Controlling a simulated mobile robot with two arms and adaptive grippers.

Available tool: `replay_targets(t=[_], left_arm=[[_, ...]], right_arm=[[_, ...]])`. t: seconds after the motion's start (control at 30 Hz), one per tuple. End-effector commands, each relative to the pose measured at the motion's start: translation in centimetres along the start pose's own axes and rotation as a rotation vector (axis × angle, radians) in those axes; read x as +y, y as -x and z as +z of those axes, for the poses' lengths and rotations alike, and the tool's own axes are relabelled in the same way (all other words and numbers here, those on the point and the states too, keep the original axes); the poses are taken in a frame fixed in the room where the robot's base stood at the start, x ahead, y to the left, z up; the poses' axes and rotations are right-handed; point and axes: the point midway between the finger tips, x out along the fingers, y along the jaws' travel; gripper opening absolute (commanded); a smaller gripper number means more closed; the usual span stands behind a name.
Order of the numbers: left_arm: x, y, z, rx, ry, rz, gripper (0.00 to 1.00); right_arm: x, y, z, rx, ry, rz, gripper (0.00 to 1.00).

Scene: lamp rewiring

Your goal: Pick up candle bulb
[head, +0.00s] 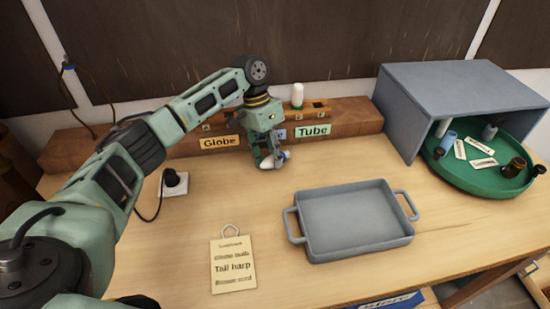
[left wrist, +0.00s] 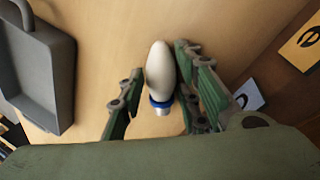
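The candle bulb (left wrist: 159,75) is white and pointed, with a blue ring and a metal base. In the left wrist view it lies between the two fingers of my left gripper (left wrist: 158,92). The right-hand finger is close beside it, and a gap shows between it and the left-hand finger. In the head view my left gripper (head: 270,160) is low over the table in front of the wooden block, with part of the white bulb (head: 267,163) showing between its fingers. The fingers look open. My right gripper is not in view.
The wooden block (head: 350,115) bears Globe and Tube labels and a standing white tube bulb (head: 297,95). A grey tray (head: 355,220) is at front right. A Tall harp card (head: 233,266) lies at front. A green turntable (head: 480,175) sits partly under a grey hood (head: 440,95).

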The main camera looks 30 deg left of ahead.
Motion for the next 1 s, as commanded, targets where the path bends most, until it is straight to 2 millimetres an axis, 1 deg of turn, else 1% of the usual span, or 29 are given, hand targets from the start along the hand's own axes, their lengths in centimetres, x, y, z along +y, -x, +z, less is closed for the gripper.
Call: replay_targets(t=[0.13, 0.17, 0.5, 0.77, 0.87, 1.0], left_arm=[[0.0, 0.0, 0.0, 0.0, -0.001, 0.0, 0.31], [0.0, 0.0, 0.0, 0.0, -0.001, 0.0, 0.29], [0.0, 0.0, 0.0, 0.0, -0.001, 0.0, 0.0], [0.1, 0.3, 0.0, 0.001, -0.001, 0.0, 0.0], [0.2, 0.8, -0.1, 0.002, -0.002, 0.0, 0.0], [0.8, 2.4, -0.1, 0.004, -0.002, 0.0, 0.0]], right_arm=[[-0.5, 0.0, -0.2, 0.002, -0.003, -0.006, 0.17], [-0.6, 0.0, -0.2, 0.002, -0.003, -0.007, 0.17], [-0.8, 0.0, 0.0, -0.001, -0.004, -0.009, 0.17], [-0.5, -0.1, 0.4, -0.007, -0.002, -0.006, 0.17], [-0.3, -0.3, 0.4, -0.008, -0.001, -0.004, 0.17], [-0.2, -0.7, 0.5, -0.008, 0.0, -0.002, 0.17]])
